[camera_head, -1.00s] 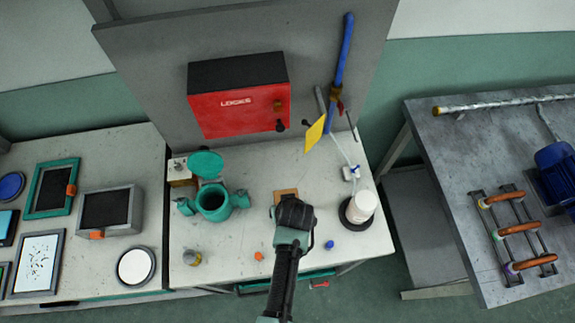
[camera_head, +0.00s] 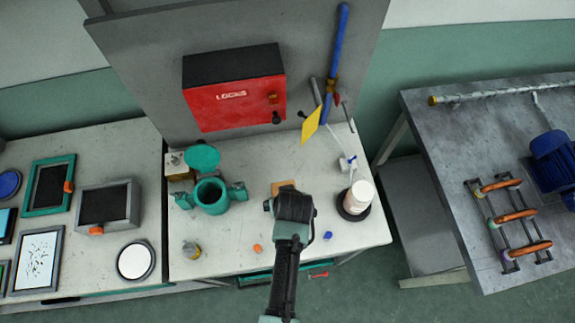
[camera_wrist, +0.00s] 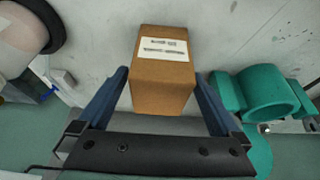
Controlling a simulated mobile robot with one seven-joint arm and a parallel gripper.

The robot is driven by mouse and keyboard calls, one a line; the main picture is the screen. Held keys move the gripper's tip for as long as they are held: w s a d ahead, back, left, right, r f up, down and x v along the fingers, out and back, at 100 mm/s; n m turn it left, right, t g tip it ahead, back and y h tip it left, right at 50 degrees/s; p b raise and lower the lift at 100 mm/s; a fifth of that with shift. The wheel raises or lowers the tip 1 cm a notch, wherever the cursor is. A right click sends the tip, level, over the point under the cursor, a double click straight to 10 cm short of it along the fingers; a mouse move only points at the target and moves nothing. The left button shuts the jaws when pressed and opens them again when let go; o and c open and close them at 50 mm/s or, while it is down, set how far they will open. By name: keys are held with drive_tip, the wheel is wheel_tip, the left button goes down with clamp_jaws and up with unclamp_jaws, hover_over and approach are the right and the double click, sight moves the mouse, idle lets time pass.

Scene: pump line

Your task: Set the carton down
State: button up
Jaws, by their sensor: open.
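The carton is a small brown box with a white label (camera_wrist: 162,85). In the wrist view it stands between the two blue fingers of my gripper (camera_wrist: 160,95), with slim gaps showing on both sides. In the head view only a brown edge of the carton (camera_head: 283,187) shows beyond my gripper (camera_head: 292,205), which hides the rest. The carton appears to rest on the grey worktop (camera_head: 255,235). My gripper is open around it.
A teal pump housing (camera_head: 211,195) stands left of the carton. A white cylinder (camera_head: 358,195) on a dark round base stands to the right. A blue cap (camera_head: 328,235) and an orange piece (camera_head: 257,248) lie near the front. A red lock box (camera_head: 235,95) hangs behind.

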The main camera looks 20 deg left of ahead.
drive_tip(key=v, duration=1)
drive_tip(key=shift+a, duration=0.1)
